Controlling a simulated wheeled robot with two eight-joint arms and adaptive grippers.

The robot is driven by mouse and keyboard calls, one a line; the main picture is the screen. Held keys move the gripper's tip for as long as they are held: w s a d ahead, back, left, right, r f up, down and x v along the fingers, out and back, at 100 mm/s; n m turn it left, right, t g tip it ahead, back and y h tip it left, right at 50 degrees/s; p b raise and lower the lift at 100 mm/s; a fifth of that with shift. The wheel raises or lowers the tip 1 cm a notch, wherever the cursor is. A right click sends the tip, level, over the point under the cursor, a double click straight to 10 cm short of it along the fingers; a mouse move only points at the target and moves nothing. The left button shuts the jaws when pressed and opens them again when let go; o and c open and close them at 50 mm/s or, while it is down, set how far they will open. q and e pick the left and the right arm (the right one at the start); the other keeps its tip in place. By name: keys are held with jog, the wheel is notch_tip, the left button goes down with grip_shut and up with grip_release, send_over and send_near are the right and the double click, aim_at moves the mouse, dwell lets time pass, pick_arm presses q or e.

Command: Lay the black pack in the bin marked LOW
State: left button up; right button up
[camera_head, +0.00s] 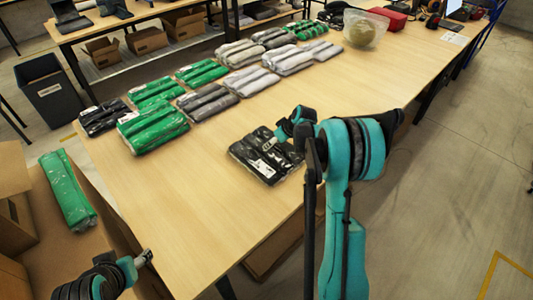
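A black pack (260,163) in clear wrap with a white label lies on the wooden table (215,225), near its right edge. My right gripper (270,144) is over this pack, with its fingertips at the pack's surface. The arm hides part of the pack, and whether the fingers grip it is unclear. Another black pack (104,117) lies at the table's left end. My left gripper (146,257) is beside the table's near left edge, away from the packs, its fingers too small to judge. A dark bin (52,92) with a small unreadable label stands on the floor at left.
Green packs (152,130) and grey packs (207,102) lie in rows along the table's far side. A green pack (67,188) lies on a cardboard box at left. A clear bag (364,30) stands farther back. The table's middle is clear.

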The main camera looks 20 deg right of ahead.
aim_at(272, 153)
jog(key=f, duration=0.1)
jog(key=w+f, duration=0.1)
jog(key=f+b, duration=0.1)
jog(key=shift+w+d+f, duration=0.15)
jog(key=shift+w+f, duration=0.15)
jog(key=shift+w, duration=0.1)
jog(key=b+x, duration=0.2)
jog(key=x, duration=0.3)
jog(key=shift+w, duration=0.15)
jog(key=shift+r, duration=0.1)
jog(key=shift+c, duration=0.9)
grip_shut()
jog(key=shift+r, duration=0.1)
